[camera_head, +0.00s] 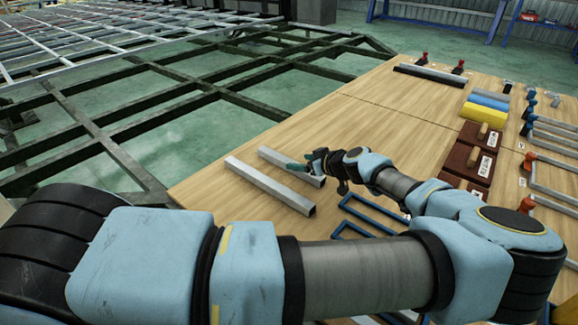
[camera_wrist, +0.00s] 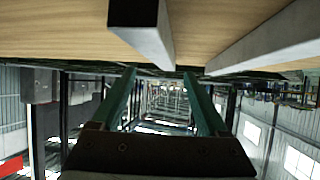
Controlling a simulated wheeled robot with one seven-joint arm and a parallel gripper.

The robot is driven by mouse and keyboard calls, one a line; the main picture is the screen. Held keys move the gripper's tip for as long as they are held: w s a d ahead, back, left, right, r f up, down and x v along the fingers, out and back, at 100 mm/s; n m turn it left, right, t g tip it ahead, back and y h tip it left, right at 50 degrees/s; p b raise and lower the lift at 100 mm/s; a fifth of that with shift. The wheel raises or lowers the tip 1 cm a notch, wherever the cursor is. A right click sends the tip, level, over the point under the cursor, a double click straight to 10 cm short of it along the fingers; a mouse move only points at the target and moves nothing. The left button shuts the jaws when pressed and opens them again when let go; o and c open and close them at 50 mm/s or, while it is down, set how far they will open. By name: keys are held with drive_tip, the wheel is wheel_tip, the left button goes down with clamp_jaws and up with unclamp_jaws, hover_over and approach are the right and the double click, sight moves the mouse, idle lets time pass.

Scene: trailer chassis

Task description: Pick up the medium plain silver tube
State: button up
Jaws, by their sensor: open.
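Two plain silver square tubes lie side by side on the wooden table. The nearer one (camera_head: 270,186) looks longer; the farther, shorter one (camera_head: 285,163) is partly behind my gripper (camera_head: 302,166). I cannot tell for sure which is the medium one. In the wrist view, which looks upside down, one tube (camera_wrist: 152,30) shows a dark hollow end at top centre, and another (camera_wrist: 265,42) slants at the right. My gripper (camera_wrist: 161,75) is open and empty, its two greenish fingers apart. It is close to the shorter tube; contact cannot be told.
Blue U-shaped frames (camera_head: 365,212) lie right of the tubes. A silver bar (camera_head: 435,73) and a dark bar (camera_head: 425,79) lie at the back. Brown blocks (camera_head: 462,155) and coloured blocks (camera_head: 484,113) stand right. The table middle (camera_head: 385,115) is clear. A dark chassis frame (camera_head: 130,165) is beyond.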

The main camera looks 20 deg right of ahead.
drive_tip(key=x, duration=0.5)
drive_tip(key=shift+s+a+f, duration=0.1)
drive_tip(key=shift+s+a, duration=0.05)
drive_tip(key=shift+c, duration=0.4)
clamp_jaws()
